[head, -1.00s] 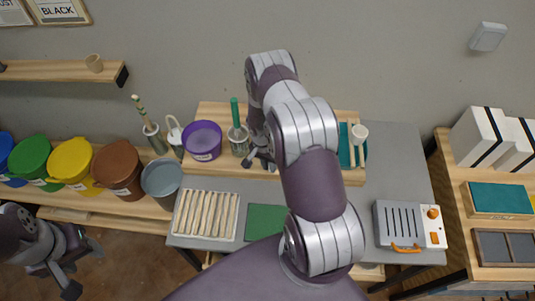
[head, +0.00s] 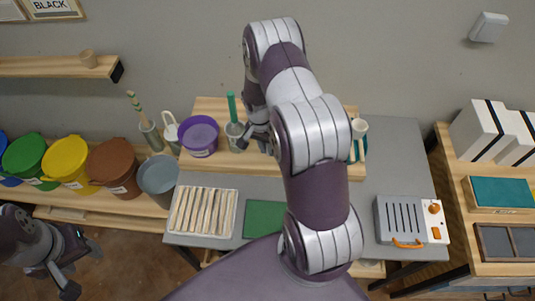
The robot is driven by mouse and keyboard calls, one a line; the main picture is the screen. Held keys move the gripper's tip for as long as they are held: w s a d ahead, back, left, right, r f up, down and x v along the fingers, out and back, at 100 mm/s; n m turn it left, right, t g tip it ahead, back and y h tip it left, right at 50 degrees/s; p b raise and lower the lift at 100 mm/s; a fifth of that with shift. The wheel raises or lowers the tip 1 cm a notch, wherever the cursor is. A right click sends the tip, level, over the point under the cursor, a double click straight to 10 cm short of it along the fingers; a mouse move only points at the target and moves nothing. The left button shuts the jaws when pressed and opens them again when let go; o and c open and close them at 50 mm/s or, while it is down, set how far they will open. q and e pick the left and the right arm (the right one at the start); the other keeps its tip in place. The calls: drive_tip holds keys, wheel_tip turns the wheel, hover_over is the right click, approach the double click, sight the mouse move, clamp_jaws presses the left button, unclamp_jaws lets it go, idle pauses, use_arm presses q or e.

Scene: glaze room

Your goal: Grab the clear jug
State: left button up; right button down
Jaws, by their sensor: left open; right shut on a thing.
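The clear jug (head: 235,133) stands on the wooden board at the back of the grey table, with a green-handled tool upright in it. My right gripper (head: 246,138) is at the jug's right side, shut on it; my own arm hides part of the fingers. My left gripper (head: 80,272) is open and empty at the lower left, over the floor and well away from the jug.
A purple tub (head: 199,136) stands close left of the jug. A white cup (head: 359,128) is right of my arm. A slatted rack (head: 203,212), a green mat (head: 264,219) and a grey heater-like box (head: 405,220) occupy the table. Coloured buckets line the left shelf.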

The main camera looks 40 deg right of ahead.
drive_tip(key=shift+r+b, duration=0.3)
drive_tip(key=shift+r, duration=1.15)
drive_tip(key=shift+r, duration=0.1)
idle(1.7)
